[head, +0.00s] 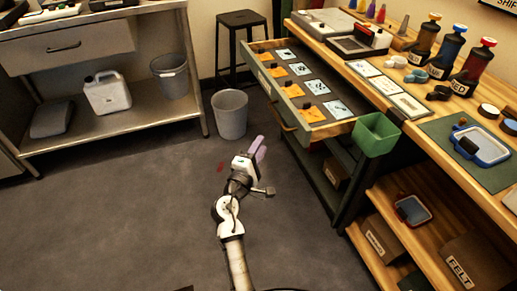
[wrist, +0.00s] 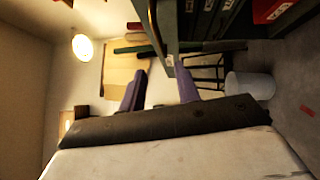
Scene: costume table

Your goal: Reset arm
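My gripper (head: 257,150) is held out over the open floor in front of the workbench, left of the open drawer (head: 312,125). Its two purple fingers are spread apart in the wrist view (wrist: 160,88), with nothing between them. Several picture cards with orange pieces lie in the drawer. The gripper appears apart from the drawer and the bench.
A grey bin (head: 230,113) stands on the floor beyond the gripper; it also shows in the wrist view (wrist: 250,85). A green bin (head: 376,136) hangs at the drawer's near corner. A black stool (head: 241,40) stands behind. Floor at left is clear.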

